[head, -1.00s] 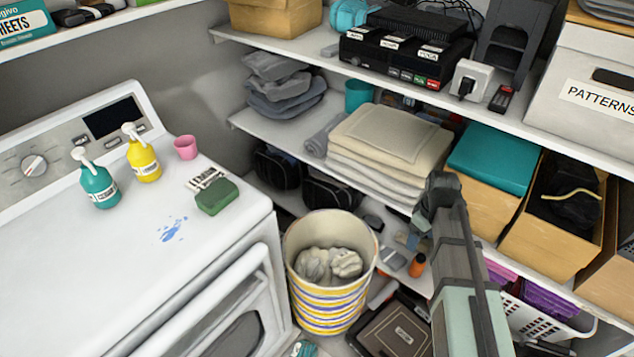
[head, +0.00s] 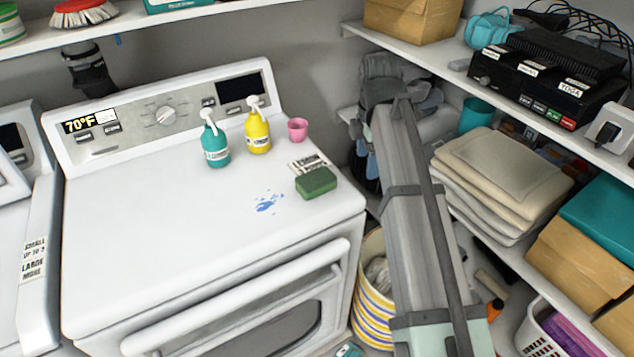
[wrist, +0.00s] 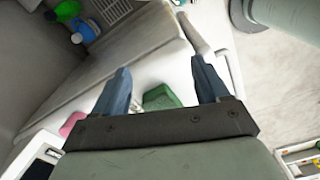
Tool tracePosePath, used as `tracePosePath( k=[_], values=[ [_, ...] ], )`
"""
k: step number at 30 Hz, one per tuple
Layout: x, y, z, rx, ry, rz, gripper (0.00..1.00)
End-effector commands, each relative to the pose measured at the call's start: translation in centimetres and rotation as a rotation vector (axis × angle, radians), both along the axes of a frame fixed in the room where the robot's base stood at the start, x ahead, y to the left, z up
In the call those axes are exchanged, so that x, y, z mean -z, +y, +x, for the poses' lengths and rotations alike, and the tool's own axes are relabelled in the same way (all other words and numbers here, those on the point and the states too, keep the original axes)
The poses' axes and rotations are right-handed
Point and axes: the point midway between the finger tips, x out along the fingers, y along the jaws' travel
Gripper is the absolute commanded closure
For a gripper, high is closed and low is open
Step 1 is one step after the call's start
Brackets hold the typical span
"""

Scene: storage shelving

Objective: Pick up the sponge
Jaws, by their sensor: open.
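The sponge is a green block (head: 316,183) lying flat on the white machine top, near its right edge, beside a printed label. In the wrist view it (wrist: 161,97) shows between my fingers, beyond the gripper's dark crossbar. My gripper (head: 366,165) is to the right of the machine top in the head view, partly blurred into the shelf behind it. In the wrist view my gripper (wrist: 160,66) is open, with its two bluish fingers apart and nothing held. The sponge looks apart from the fingers.
A teal pump bottle (head: 216,146), a yellow pump bottle (head: 258,134) and a pink cup (head: 298,129) stand behind the sponge. A blue stain (head: 268,202) lies left of it. A striped bin (head: 371,312) and loaded shelves are to the right. The machine's front-left top is clear.

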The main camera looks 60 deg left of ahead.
Motion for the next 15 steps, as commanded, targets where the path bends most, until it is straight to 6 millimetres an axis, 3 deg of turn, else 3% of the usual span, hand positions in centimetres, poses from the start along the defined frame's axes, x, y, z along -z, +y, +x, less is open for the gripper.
tracePosePath(
  k=[1,6,11,15],
  values=[
    [-1.7,1.5,-2.0,-0.074,-0.001,0.002,0.26],
    [-5.5,4.0,-7.2,-0.270,-0.001,0.001,0.26],
    [-7.4,5.0,-9.9,-0.372,0.000,-0.001,0.26],
    [-7.4,5.1,-10.7,-0.401,0.000,-0.002,0.26]
  ],
)
